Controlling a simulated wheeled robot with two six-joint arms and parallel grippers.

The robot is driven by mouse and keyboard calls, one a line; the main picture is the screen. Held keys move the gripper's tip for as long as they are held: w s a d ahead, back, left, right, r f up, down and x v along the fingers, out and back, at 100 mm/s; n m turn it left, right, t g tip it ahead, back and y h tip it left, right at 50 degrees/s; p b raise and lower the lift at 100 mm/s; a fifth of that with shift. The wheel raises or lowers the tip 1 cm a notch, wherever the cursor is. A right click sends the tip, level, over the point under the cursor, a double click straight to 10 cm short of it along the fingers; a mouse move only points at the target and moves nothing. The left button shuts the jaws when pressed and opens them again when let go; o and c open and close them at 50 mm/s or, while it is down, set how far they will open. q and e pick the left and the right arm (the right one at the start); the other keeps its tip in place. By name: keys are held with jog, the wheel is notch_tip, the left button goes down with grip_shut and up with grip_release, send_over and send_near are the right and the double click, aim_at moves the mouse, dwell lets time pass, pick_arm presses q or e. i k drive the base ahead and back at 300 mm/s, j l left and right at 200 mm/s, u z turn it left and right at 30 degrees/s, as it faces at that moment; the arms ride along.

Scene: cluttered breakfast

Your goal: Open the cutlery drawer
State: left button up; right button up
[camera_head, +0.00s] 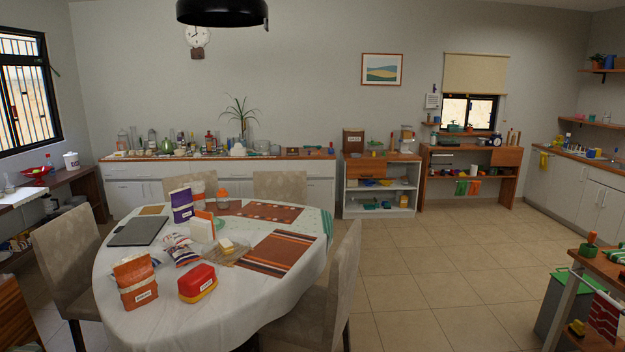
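I cannot tell which drawer is the cutlery drawer, as none shows a readable label. Several closed fronts are in view far across the room. The long white sideboard (140,187) along the back wall has white fronts under a wooden top. The small white shelf unit (350,200) to its right has a wooden front (366,167) at its upper left. The wooden bench (425,180) under the window has a wooden front (506,157) at its upper right. White cabinets (590,195) line the right wall. Neither of my grippers is in view.
A round table (180,310) with a white cloth, boxes, bags and mats fills the left foreground. Chairs (345,265) stand around it. A wooden cart (600,265) and a dark bin (550,310) stand at the right. The tiled floor (430,260) between them is clear.

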aim_at(314, 167)
jog(key=i+l+z, duration=0.95)
jog(key=i+z, duration=0.2)
jog(key=i, duration=0.35)
jog(key=i+z, duration=0.25)
jog(key=i, duration=0.4)
jog(key=i+u, duration=0.25)
jog(key=i, duration=0.4)
jog(key=i+u, duration=0.25)
jog(key=i, duration=0.4)
jog(key=i+l+u, duration=0.3)
jog(key=i, duration=0.3)
jog(key=i+u, duration=0.25)
jog(key=i, duration=0.65)
jog(key=i+l+u, duration=0.1)
jog(key=i+u, duration=0.2)
jog(key=i, duration=0.65)
jog(key=i+j+u, duration=0.1)
jog(key=i+u, duration=0.25)
jog(key=i, duration=0.55)
jog(key=i+l+u, duration=0.15)
jog(key=i+u, duration=0.2)
jog(key=i, duration=0.55)
jog(key=i+j+u, duration=0.2)
jog(key=i, duration=0.45)
jog(key=i+u, duration=0.25)
jog(key=i, duration=0.35)
jog(key=i+j, duration=0.3)
jog(key=i, duration=0.1)
